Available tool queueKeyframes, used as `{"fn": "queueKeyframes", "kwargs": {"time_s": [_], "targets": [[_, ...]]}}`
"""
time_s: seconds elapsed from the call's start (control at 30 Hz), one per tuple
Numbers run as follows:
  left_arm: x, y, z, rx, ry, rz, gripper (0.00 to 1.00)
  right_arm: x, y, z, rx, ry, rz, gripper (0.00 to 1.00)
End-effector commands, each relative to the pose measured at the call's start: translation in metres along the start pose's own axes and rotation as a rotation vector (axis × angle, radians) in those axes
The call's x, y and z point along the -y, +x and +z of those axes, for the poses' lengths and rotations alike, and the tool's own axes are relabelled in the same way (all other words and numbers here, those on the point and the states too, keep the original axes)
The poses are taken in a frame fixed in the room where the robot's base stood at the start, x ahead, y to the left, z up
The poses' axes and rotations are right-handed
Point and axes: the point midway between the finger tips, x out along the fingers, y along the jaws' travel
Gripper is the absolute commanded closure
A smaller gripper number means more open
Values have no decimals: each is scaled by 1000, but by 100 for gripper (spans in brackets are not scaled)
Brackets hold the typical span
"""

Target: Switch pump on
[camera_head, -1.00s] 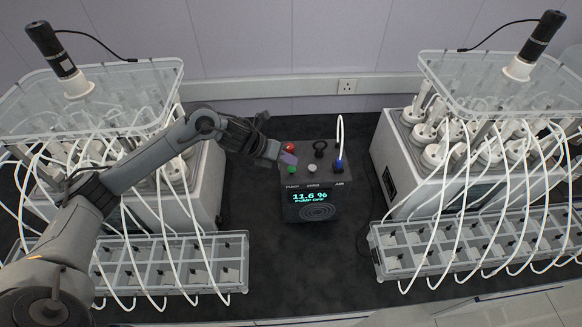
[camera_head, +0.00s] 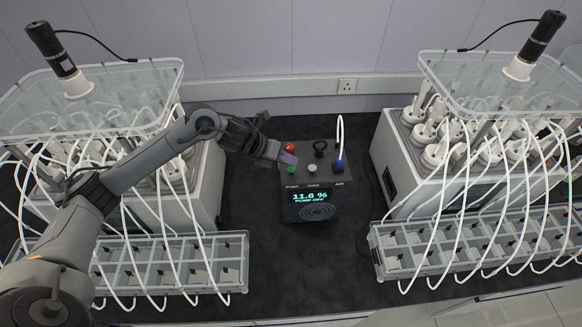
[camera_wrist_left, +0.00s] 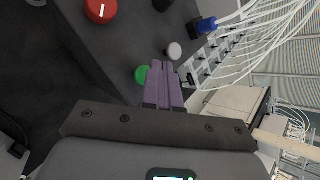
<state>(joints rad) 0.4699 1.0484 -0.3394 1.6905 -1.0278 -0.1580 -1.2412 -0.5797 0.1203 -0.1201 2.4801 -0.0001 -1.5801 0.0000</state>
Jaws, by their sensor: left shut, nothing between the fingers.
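The pump control box (camera_head: 313,207) stands in the middle of the bench. Its lit display (camera_head: 310,197) reads "11.6 %" and "PUMP OFF". My left gripper (camera_head: 288,160) is shut and empty over the box's left edge, close to the green button. In the left wrist view its purple fingertips (camera_wrist_left: 164,66) are together beside the green button (camera_wrist_left: 142,76) and partly overlap it; I cannot tell whether they touch it. The white button (camera_wrist_left: 174,50) is just beyond the tips. My right gripper is not in view.
A black knob (camera_head: 320,147) and a blue connector (camera_head: 339,165) with a white tube are also on the box. Reactor units (camera_head: 395,180) with many white tubes stand either side, with clear trays (camera_head: 240,262) in front. The dark bench before the box is clear.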

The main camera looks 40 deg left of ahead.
Motion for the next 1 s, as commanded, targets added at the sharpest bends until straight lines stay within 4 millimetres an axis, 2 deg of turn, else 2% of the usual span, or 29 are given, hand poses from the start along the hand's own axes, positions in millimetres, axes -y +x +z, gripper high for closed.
{"fn": "queueKeyframes", "kwargs": {"time_s": [1.0], "targets": [[-4, 6, -4, 0, 0, 0, 100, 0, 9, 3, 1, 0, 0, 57]]}}
